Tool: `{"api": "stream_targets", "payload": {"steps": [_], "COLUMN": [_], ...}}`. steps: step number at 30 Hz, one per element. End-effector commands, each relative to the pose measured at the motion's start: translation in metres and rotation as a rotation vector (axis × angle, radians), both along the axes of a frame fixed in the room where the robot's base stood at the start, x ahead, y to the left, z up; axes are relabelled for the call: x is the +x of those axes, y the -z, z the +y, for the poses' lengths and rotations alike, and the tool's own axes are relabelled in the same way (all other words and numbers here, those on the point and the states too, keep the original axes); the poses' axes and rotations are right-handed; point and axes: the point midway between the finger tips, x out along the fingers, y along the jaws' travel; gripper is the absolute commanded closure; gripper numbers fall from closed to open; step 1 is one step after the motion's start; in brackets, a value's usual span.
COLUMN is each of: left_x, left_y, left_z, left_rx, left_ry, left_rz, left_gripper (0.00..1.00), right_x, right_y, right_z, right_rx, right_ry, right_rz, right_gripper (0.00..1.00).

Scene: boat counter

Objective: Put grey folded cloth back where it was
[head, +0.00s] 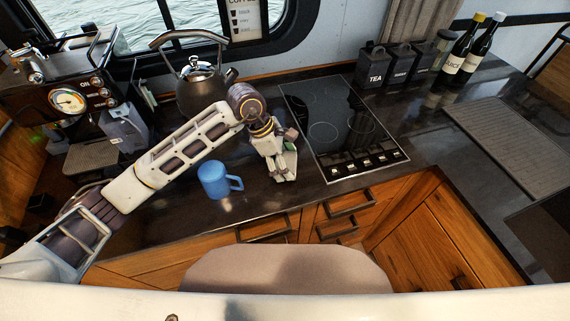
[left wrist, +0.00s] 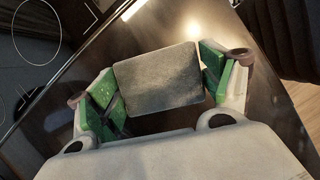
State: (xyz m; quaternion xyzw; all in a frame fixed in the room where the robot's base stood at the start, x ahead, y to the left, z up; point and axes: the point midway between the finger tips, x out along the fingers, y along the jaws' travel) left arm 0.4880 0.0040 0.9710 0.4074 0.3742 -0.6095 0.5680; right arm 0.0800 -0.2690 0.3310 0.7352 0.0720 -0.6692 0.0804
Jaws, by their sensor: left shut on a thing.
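The grey folded cloth (left wrist: 158,76) is a small greyish block between the green pads of my left gripper (left wrist: 158,88) in the left wrist view. The left gripper is shut on it. In the head view my left gripper (head: 284,160) is low over the dark counter, between the blue mug and the cooktop, and mostly hides the cloth. I cannot tell whether the cloth touches the counter. My right gripper is not in view.
A blue mug (head: 214,180) stands left of the gripper. The black cooktop (head: 345,130) lies to its right. A kettle (head: 200,90) stands behind my left arm. A coffee machine (head: 70,95) is at the left. Black canisters (head: 398,65) and bottles (head: 468,52) stand at the back right.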

Motion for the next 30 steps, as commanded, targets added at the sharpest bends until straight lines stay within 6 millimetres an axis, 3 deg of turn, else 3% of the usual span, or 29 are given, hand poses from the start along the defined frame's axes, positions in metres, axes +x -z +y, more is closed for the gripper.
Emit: {"api": "stream_targets", "payload": {"steps": [6,22,23,27,30], "left_x": [0.0,0.0,0.0,0.0,0.0], "left_y": [0.017,0.021,0.022,0.021,0.021], "left_z": [0.0,0.0,0.0,0.0,0.0], "left_rx": [0.0,0.0,0.0,0.0,0.0], "left_ry": [0.0,0.001,0.001,0.001,0.001], "left_rz": [0.0,-0.001,-0.001,-0.001,-0.001], "left_gripper": [0.47,0.47,0.19,0.01,0.0], "right_x": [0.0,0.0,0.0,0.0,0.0], "right_y": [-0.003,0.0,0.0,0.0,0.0], "right_z": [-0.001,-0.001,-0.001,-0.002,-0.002], "right_rx": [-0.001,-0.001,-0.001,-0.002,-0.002], "right_ry": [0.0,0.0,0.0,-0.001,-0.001], "right_rz": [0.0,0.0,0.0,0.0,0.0], "right_gripper": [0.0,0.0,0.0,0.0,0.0]}}
